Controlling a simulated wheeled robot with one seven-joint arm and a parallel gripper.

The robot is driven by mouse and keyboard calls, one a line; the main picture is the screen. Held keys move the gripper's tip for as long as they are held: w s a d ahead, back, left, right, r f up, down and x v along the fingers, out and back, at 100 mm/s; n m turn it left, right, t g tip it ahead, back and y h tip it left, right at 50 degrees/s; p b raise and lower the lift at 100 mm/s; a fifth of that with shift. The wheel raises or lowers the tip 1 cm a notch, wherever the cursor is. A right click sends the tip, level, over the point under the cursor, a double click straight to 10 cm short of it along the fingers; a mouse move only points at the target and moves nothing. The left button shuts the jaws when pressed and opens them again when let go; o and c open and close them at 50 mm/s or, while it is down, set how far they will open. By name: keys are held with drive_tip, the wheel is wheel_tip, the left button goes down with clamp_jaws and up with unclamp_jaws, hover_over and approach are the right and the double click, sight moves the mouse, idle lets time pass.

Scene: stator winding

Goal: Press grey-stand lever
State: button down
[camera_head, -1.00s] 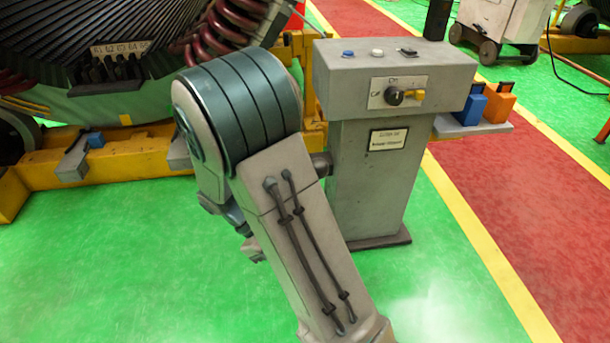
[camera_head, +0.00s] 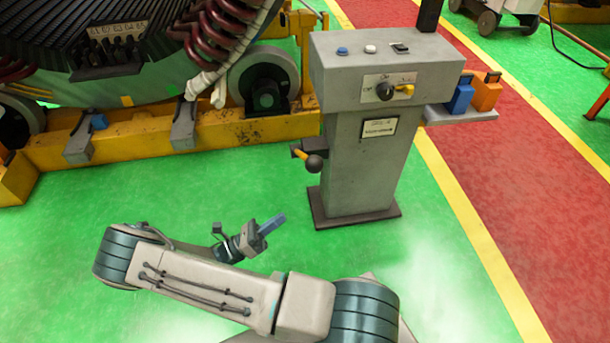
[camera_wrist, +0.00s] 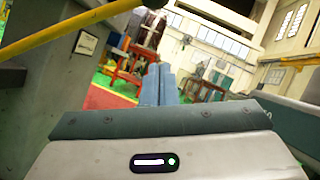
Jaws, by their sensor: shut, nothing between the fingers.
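The grey stand (camera_head: 362,165) is upright on the green floor, with a sloped control box on top. Its lever (camera_head: 313,162) sticks out from its left side, with a short yellow shaft and a dark ball knob. My gripper (camera_head: 281,219) is below and left of the lever, apart from it, with its blue fingers together and empty. In the wrist view the fingers (camera_wrist: 158,84) point ahead, the stand's wall (camera_wrist: 50,60) fills the left, and a yellow bar (camera_wrist: 70,33), apparently the lever's shaft, crosses the upper left close to the camera.
The stand's top has buttons and a selector knob (camera_head: 385,91). A side shelf (camera_head: 460,115) holds a blue and an orange block. A yellow frame (camera_head: 240,124) with rollers under the large stator stands behind. Green floor around my gripper is clear.

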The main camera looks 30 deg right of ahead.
drive_tip(key=shift+w+a+n+t+h, duration=0.2)
drive_tip(key=shift+n+t+h, duration=0.2)
drive_tip(key=shift+n+t, duration=0.15)
drive_tip(key=w+a+r+x, duration=0.1)
drive_tip(key=r+x, duration=0.1)
drive_tip(key=x, duration=1.1)
drive_tip(key=shift+w+p, duration=0.2)
drive_tip(key=shift+p, duration=0.2)
drive_tip(key=shift+a, duration=0.1)
